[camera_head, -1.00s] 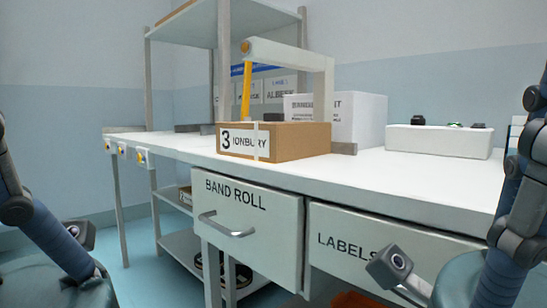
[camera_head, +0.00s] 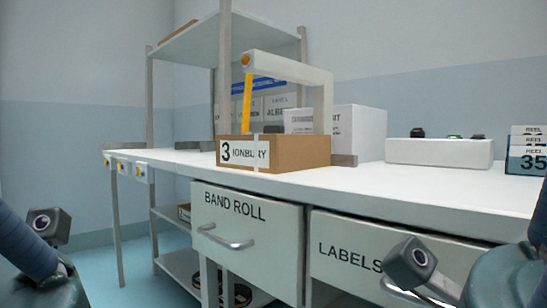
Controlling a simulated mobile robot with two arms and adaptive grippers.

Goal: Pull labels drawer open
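The labels drawer (camera_head: 345,271) is the white drawer marked LABELS under the worktop, at the lower right. Its front looks flush beneath the tabletop, with no visible gap. Part of its metal handle (camera_head: 400,291) shows at the bottom, partly covered by a dark camera block on my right arm. That block is in front of the drawer face. My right gripper's fingers are not visible, so I cannot tell whether they touch the handle. My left arm is at the lower left edge, away from the drawers, and its gripper fingers are not visible.
The band roll drawer (camera_head: 247,250) with its bar handle is left of the labels drawer.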

